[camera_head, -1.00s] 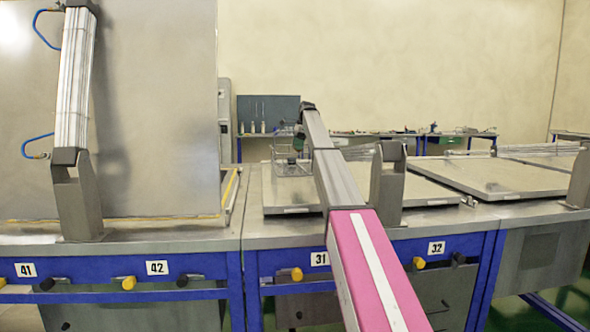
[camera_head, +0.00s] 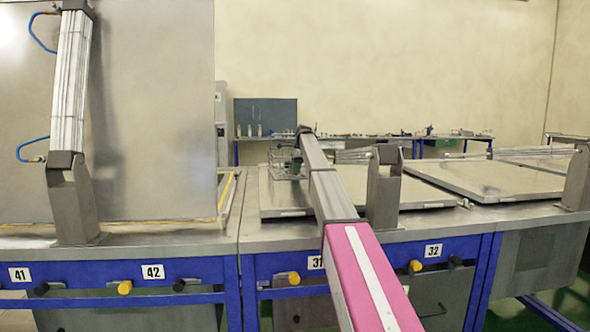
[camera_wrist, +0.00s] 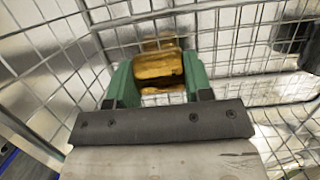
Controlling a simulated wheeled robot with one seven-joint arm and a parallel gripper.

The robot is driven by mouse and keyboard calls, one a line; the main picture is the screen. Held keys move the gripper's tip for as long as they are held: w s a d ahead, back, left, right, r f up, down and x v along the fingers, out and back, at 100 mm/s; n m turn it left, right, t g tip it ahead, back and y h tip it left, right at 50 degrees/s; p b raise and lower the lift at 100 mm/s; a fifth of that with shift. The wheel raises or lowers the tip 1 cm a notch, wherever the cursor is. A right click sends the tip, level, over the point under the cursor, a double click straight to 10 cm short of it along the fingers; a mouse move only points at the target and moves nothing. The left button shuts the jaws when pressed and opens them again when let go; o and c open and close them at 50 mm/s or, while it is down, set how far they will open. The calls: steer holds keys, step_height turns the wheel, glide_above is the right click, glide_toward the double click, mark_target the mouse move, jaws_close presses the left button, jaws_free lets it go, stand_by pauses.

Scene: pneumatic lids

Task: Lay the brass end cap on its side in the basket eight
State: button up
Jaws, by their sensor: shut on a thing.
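The brass end cap (camera_wrist: 162,68) shows in the wrist view between the green fingers of my gripper (camera_wrist: 160,82). My gripper is shut on it. Wire mesh walls of a basket (camera_wrist: 240,60) surround the gripper and the cap on several sides. In the head view the wire basket (camera_head: 281,160) stands on the closed flat lid, partly behind my arm. My gripper is mostly hidden there. I cannot read a number on the basket, and I cannot tell whether the cap touches its floor.
A flat metal lid (camera_head: 430,205) lies under the basket, with grey cylinder brackets (camera_head: 384,190) beside my arm. At left a large lid (camera_head: 150,110) stands raised with its pneumatic cylinder (camera_head: 73,85). Another flat lid (camera_head: 490,181) lies to the right.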

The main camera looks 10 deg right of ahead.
steer(key=o, duration=1.2)
steer(key=shift+f, duration=0.1)
steer(key=v, duration=1.2)
